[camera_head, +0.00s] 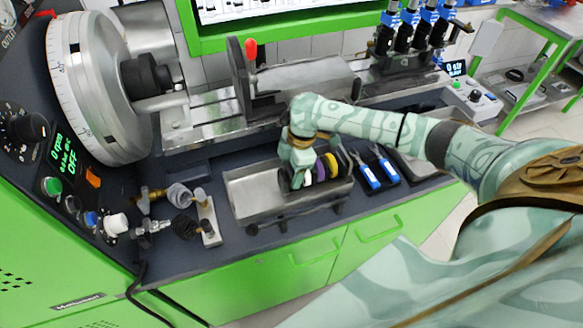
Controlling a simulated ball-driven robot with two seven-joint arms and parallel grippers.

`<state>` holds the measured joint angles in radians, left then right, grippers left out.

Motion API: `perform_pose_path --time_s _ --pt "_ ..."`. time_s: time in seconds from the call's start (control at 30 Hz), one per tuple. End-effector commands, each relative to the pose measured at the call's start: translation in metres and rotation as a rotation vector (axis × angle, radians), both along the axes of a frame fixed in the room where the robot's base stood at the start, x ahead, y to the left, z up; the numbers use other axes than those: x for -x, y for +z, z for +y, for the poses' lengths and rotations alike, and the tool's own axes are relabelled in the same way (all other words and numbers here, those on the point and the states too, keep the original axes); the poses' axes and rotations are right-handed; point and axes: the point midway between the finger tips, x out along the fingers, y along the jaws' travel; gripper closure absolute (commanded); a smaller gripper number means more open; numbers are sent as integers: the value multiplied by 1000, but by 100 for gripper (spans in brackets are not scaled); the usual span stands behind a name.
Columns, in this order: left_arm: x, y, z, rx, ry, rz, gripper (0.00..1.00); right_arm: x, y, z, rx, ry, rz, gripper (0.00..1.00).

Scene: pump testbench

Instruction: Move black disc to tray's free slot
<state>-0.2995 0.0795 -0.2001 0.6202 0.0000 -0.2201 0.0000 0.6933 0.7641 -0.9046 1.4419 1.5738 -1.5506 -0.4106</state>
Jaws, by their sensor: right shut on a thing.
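The metal tray (241,201) sits on the dark bench top at the middle of the view. Upright discs stand in its right part: a purple one (320,169) and a yellow one (331,164) show just right of my gripper. My right gripper (295,176), with its arm coming in from the right, points down over the tray. It is shut on a dark thing low in the tray, which appears to be the black disc, mostly hidden by the fingers. The slots under the gripper are hidden. My left gripper is not in view.
Blue-handled tools (372,176) lie right of the tray. A valve and hose assembly (185,205) stands to its left. Behind is a machine with a large graduated wheel (92,85) and a red-knobbed lever (251,52). A dark bar (290,216) runs along the tray's front.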

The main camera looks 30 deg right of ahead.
Motion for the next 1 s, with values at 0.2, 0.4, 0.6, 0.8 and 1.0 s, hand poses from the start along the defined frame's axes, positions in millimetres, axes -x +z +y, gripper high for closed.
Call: perform_pose_path --time_s 0.2,0.4,0.6,0.8,1.0 --pt "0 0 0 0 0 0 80 0 -1 0 0 0 0 52" --pt "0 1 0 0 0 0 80 0 -5 0 0 -1 1 52" --pt "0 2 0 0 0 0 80 0 -9 0 -1 -1 0 52" --pt "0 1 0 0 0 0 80 0 -9 0 -1 0 0 52" --pt "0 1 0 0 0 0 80 0 -9 0 0 0 0 12"
